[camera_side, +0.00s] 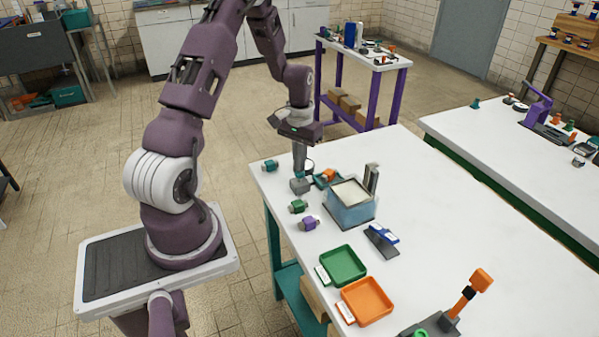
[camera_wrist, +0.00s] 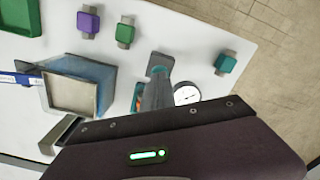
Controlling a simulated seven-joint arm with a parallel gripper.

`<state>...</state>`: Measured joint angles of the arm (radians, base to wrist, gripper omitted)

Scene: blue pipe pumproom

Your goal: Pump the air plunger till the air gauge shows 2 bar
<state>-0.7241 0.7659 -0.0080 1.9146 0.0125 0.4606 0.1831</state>
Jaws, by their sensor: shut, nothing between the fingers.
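My gripper (camera_side: 299,172) points straight down over the near left part of the white table. Its fingers are shut with nothing between them, and their tips are at or just above a small grey block (camera_side: 300,187). The grey fingers also show in the wrist view (camera_wrist: 159,72). The air gauge (camera_wrist: 186,95), a round white dial with a dark needle, stands right beside the fingers. Its marks are too small to read. I cannot make out the plunger clearly; the fingers cover that spot. Contact between fingertips and block cannot be told.
An orange-topped teal part (camera_side: 328,175) and a blue-sided tank (camera_side: 351,212) stand close by. Teal (camera_side: 270,166), green (camera_side: 298,206) and purple (camera_side: 309,223) pieces line the table's left edge. Green (camera_side: 343,264) and orange (camera_side: 366,300) trays lie nearer the camera.

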